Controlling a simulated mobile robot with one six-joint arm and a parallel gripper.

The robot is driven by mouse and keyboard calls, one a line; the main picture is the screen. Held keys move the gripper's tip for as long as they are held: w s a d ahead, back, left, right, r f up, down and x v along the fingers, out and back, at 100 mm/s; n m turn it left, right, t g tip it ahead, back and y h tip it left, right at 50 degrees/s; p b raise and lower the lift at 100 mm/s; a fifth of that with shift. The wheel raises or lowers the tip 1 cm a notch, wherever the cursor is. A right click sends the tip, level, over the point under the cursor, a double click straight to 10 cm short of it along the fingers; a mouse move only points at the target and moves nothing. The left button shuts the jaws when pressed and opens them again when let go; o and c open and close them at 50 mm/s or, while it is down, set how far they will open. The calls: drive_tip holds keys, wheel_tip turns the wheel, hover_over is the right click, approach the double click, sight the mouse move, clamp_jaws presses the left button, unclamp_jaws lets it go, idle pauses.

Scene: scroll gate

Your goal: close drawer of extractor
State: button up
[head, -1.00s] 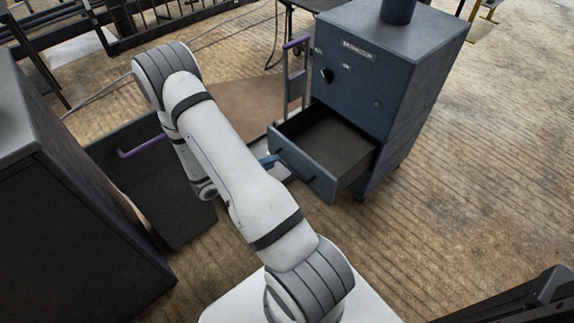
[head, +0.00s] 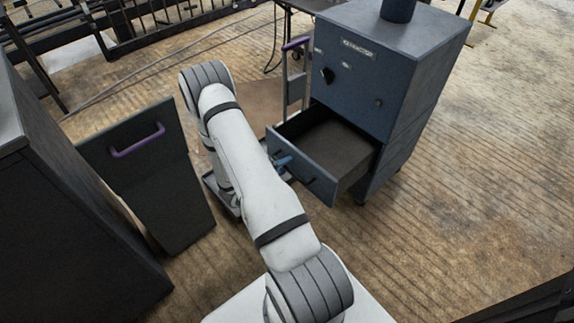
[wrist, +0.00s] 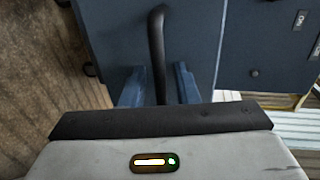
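The extractor (head: 365,75) is a dark blue cabinet at the upper right of the head view. Its drawer (head: 305,172) is pulled out, and its dark inside looks empty. In the wrist view the blue drawer front (wrist: 110,40) fills the middle, with a black bar handle (wrist: 157,45) on it. My gripper (wrist: 160,86) has its two blue fingers apart, one on each side of the handle, with gaps showing. In the head view my gripper (head: 284,161) is at the drawer front, mostly hidden by my arm.
A dark cabinet (head: 60,220) stands at the left with a panel (head: 150,190) bearing a purple handle (head: 137,141). A cart (head: 294,80) with a purple bar stands behind the drawer. The wooden floor right of the extractor is clear.

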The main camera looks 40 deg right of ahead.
drive_tip(key=shift+c, duration=0.5)
clamp_jaws()
